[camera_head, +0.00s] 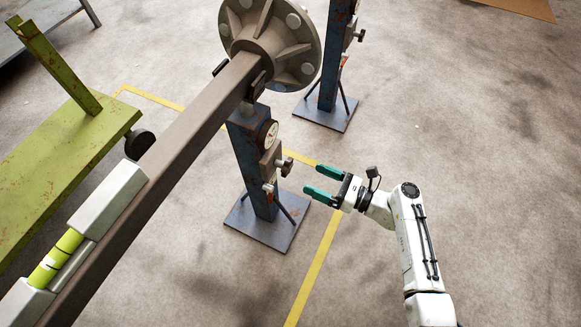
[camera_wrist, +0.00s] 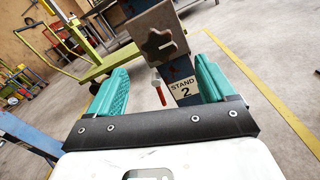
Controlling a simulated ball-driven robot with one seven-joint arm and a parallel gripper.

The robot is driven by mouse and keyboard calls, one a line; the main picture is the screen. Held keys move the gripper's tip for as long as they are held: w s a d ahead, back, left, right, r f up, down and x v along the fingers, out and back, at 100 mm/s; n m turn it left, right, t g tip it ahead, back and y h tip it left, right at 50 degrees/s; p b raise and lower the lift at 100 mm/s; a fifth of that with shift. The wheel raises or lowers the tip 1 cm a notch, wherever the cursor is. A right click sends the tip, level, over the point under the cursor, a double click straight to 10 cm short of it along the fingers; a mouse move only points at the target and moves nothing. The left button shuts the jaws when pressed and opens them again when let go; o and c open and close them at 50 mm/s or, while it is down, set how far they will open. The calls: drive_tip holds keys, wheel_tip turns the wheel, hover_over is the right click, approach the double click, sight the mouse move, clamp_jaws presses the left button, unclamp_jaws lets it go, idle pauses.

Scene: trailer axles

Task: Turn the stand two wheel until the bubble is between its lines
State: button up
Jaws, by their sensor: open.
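The stand two post (camera_head: 258,170) is blue and rusty, on a flat base plate, under the axle beam. Its label "STAND 2" (camera_wrist: 183,88) shows in the wrist view. The stand's wheel is a star-shaped knob (camera_wrist: 160,45) on a grey block; in the head view the knob (camera_head: 285,166) juts toward my gripper. My gripper (camera_head: 312,178) is open and empty, right of the knob and apart from it. In the wrist view the knob lies ahead, between and beyond the fingers (camera_wrist: 160,75). A yellow-green vial (camera_head: 57,258) sits in a level on the beam; I cannot make out its bubble.
A red-handled pin (camera_wrist: 160,92) hangs below the knob. A dial gauge (camera_head: 268,134) is on the post. The axle beam (camera_head: 165,175) with its hub (camera_head: 270,40) passes overhead. Another blue stand (camera_head: 327,85) is behind. Floor to the right is clear.

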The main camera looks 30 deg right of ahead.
sight(290, 168)
drive_tip(key=b+x, duration=0.1)
drive_tip(key=x, duration=0.8)
drive_tip(key=shift+a+b, duration=0.1)
drive_tip(key=shift+b, duration=0.3)
drive_tip(key=c, duration=1)
